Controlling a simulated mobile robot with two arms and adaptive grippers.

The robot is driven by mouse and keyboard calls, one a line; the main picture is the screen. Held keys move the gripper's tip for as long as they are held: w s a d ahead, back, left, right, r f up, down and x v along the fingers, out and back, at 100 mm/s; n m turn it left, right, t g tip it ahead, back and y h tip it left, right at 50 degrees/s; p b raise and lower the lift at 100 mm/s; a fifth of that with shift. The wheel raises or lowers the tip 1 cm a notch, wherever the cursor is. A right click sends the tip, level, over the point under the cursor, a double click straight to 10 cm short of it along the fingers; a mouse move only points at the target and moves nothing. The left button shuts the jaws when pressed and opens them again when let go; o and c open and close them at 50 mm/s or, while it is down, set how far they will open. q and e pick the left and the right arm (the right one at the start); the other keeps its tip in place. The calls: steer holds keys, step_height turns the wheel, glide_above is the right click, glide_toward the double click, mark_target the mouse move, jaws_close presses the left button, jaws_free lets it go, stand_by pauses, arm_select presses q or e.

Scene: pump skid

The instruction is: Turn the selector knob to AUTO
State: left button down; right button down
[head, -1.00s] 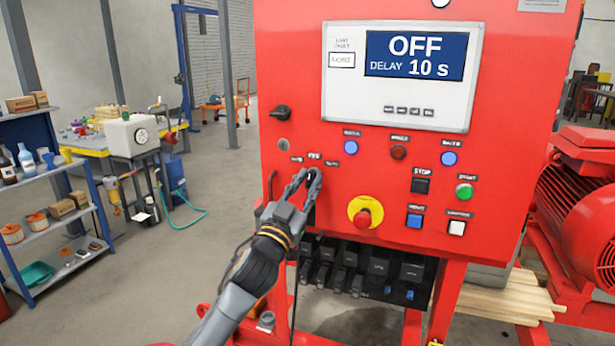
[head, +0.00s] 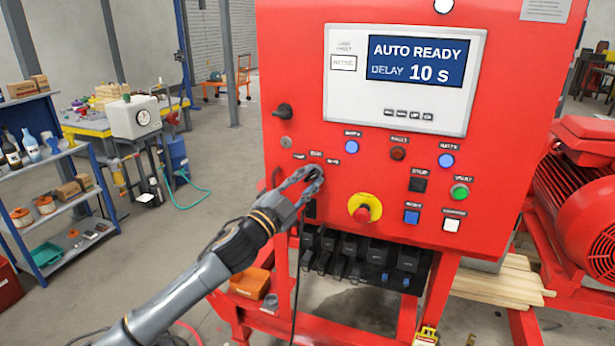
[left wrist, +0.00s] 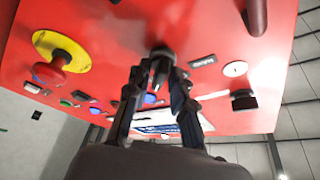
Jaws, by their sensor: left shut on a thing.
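The red control panel (head: 385,210) faces me. Its display (head: 418,62) reads AUTO READY, DELAY 10 s. My left gripper (head: 314,176) is shut on the black selector knob below three small labels, at the panel's lower left. The fingers hide most of the knob in the head view. In the left wrist view the dark selector knob (left wrist: 160,67) sits between the two fingers of my left gripper (left wrist: 161,80). My right gripper is not in view.
A red emergency button (head: 362,213) on a yellow ring is right of the gripper. A black handle (head: 284,111) sticks out above left. Black terminal blocks (head: 350,258) are below. A red motor (head: 590,200) stands at the right, shelves (head: 60,215) at the left.

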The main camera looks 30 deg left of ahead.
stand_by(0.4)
arm_select(q)
steer(key=c, duration=1.4)
jaws_free()
steer(key=v, duration=1.2)
steer(key=shift+a, duration=0.1)
